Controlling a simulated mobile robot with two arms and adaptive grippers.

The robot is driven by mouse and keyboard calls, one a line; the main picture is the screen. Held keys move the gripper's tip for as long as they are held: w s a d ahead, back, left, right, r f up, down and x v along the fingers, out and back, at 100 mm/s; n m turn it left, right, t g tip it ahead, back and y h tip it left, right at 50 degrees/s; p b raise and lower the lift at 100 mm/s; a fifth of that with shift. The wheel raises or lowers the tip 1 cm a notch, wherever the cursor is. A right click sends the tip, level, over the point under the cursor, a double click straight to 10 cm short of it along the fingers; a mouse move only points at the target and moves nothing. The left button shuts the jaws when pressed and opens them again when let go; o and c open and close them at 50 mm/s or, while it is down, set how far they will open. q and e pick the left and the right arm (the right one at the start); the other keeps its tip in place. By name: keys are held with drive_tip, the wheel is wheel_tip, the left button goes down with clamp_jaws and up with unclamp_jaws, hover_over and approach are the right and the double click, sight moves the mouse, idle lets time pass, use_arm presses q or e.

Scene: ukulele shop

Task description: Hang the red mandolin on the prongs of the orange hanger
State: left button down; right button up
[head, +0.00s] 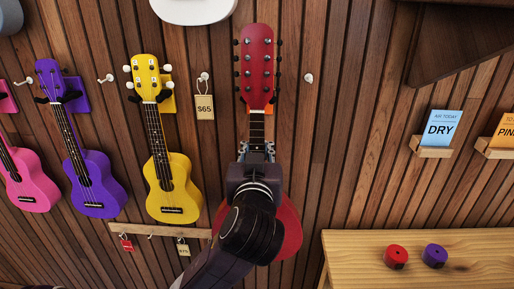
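The red mandolin (258,58) is upright against the slatted wall in the head view, headstock up. Its body (291,232) is mostly hidden behind my arm. The orange hanger (269,108) is almost covered by the base of the headstock. Only small orange edges and dark prong tips show on either side of the neck there. Whether the headstock rests on the prongs cannot be told. My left gripper (257,150) has its fingers on both sides of the neck, below the hanger, and looks shut on it. My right gripper is not in view.
A yellow ukulele (172,188), a purple one (94,182) and a pink one (34,188) hang to the left. A $65 tag (204,107) hangs close by. A wooden table (480,262) with red and purple items stands lower right. The wall right of the mandolin is mostly clear.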

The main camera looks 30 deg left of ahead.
use_arm(q)
drive_tip(key=x, duration=0.4)
drive_tip(key=shift+b, duration=0.3)
drive_tip(key=shift+s, duration=0.1)
drive_tip(key=shift+w+a+r, duration=0.1)
drive_tip(key=shift+w+a, duration=0.1)
drive_tip(key=shift+w, duration=0.15)
idle(0.6)
drive_tip(key=shift+x, duration=2.75)
drive_tip(key=shift+r, duration=0.15)
drive_tip(key=shift+f+b, duration=0.7)
drive_tip(key=shift+f, duration=0.25)
